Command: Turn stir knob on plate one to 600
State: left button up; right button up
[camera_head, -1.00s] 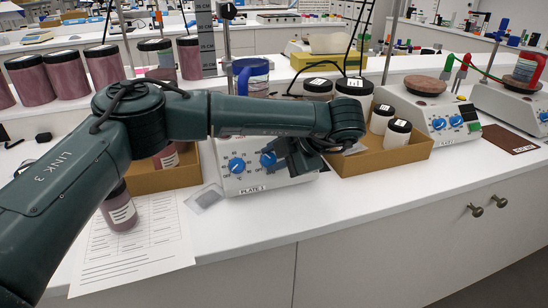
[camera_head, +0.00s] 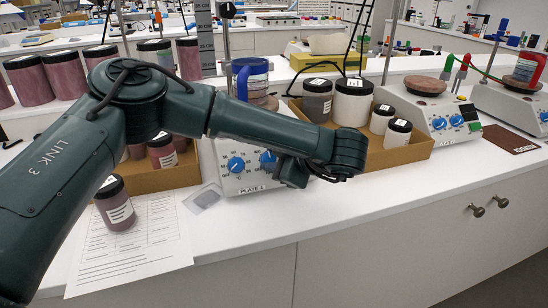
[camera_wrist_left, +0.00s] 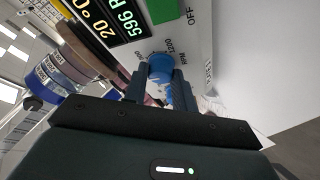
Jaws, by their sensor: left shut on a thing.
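Plate one (camera_head: 232,184), a white hotplate labelled PLATE 1, stands at the bench edge with two blue knobs on its front. The left knob (camera_head: 236,165) is clear of my arm. The right knob (camera_head: 267,157) is partly hidden by my left gripper (camera_head: 284,168). In the left wrist view, my gripper (camera_wrist_left: 160,88) is shut on a blue knob (camera_wrist_left: 160,67), with a finger on each side. The scale around it reads RPM, OFF and 1200. The display (camera_wrist_left: 112,17) reads 20 °C and 596; its edge is cut off.
A cardboard tray (camera_head: 398,157) with jars stands right of plate one, another (camera_head: 165,181) to its left. A jar (camera_head: 116,204) stands on a printed sheet (camera_head: 140,250). A blue-handled mug (camera_head: 256,80) stands on plate one. A second hotplate (camera_head: 440,125) is farther right.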

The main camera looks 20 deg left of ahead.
dwell(0.4)
pick_arm(q)
jog(key=o, duration=1)
jog(key=v, duration=1.3)
jog(key=shift+b, duration=0.3)
jog(key=shift+d+r, duration=0.1)
